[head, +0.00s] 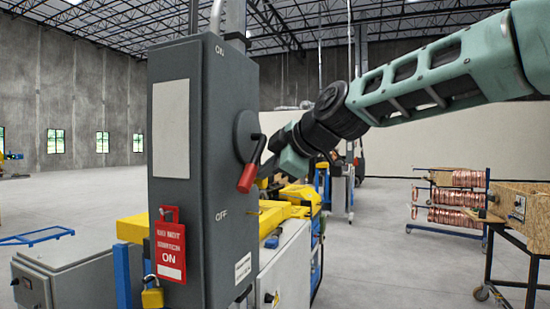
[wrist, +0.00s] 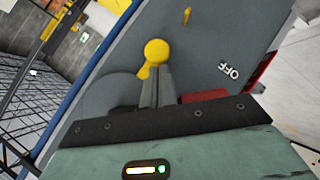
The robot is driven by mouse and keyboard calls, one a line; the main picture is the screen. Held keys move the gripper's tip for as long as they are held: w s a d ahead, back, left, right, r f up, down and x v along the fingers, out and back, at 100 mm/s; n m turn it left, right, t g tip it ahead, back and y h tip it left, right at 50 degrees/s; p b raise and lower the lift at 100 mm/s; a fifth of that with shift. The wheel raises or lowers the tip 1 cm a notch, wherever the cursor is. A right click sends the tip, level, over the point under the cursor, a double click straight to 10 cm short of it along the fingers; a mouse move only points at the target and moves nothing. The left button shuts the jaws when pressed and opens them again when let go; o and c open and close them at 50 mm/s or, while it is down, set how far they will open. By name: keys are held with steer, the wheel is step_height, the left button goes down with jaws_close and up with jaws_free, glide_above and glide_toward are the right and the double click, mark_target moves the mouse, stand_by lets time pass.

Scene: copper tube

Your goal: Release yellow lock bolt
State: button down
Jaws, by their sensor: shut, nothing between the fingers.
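The yellow lock bolt shows in the wrist view as a round yellow knob (wrist: 156,51) with a short stem, on the side of the grey switch box (wrist: 215,38). My gripper (wrist: 156,72) is shut and empty, its fingertips right by the knob. I cannot tell whether they touch it. In the head view the switch box (head: 175,215) stands upright, and my gripper (head: 268,172) reaches its right side, partly hidden by the lever. The lever's red handle (head: 247,177) slants downward between the ON and OFF marks. I cannot make out the knob in the head view.
A red tag (head: 170,245) and a yellow padlock (head: 153,296) hang on the box front. A small yellow pin (wrist: 187,15) sticks out near OFF. Yellow machinery (head: 270,217) stands behind the box. A copper coil rack (head: 455,200) stands at right, with open floor between.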

steer(key=shift+f, duration=0.1)
step_height(320, 180, down, 3)
steer(key=b, duration=0.4)
stand_by(0.5)
